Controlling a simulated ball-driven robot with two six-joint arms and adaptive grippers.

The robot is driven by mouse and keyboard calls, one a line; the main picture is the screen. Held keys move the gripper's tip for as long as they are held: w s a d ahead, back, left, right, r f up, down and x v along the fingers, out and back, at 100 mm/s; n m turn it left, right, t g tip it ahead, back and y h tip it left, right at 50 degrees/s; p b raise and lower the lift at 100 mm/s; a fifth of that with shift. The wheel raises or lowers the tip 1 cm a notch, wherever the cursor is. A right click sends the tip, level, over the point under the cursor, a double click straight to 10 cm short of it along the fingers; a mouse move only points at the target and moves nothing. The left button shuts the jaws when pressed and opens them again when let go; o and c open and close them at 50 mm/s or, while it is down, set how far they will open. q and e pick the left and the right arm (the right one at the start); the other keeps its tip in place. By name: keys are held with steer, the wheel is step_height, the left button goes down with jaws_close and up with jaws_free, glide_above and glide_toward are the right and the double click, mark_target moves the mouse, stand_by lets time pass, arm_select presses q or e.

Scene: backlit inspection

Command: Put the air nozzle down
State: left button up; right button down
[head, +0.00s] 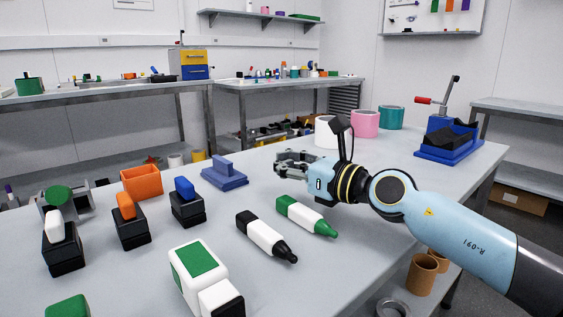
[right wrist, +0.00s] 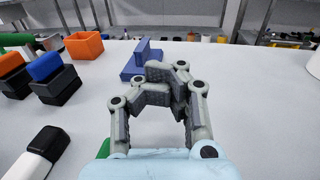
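I cannot make out an air nozzle for certain in either view. My right gripper (head: 292,166) is above the table right of a blue block with an upright grip (head: 225,172). In the right wrist view, the right gripper's (right wrist: 168,92) jointed grey fingers curl inward and their tips come together. I see nothing held between them. The blue block (right wrist: 143,58) stands just beyond the fingertips there, apart from them as far as I can tell, its lower right part hidden by them. My left gripper is not in view.
A white-and-black marker (head: 266,236) and a white-and-green marker (head: 306,215) lie in front of the gripper. Black holders (head: 131,232) and an orange bin (head: 141,181) stand left. White, pink (head: 365,124) and teal rolls and a blue vise (head: 447,140) stand behind. Clear tabletop lies between.

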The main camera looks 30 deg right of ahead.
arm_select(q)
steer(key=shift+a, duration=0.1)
arm_select(e)
steer(key=c, duration=2)
jaws_free()
steer(key=shift+c, duration=0.2)
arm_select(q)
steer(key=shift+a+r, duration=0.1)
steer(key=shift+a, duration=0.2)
arm_select(e)
steer(key=o, duration=0.8)
steer(key=shift+c, duration=0.2)
steer(key=shift+r, duration=0.15)
steer(key=shift+r+p, duration=0.4)
steer(key=v, duration=0.7)
steer(key=shift+p, duration=0.4)
steer(key=v, duration=0.3)
steer(key=shift+s+d+r, duration=0.1)
steer(key=shift+s, duration=0.25)
steer(key=shift+s+d+r, duration=0.1)
steer(key=shift+s+d, duration=0.1)
steer(key=shift+s, duration=0.4)
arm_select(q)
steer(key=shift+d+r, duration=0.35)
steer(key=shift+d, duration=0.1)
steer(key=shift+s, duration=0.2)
arm_select(e)
steer(key=shift+s, duration=0.1)
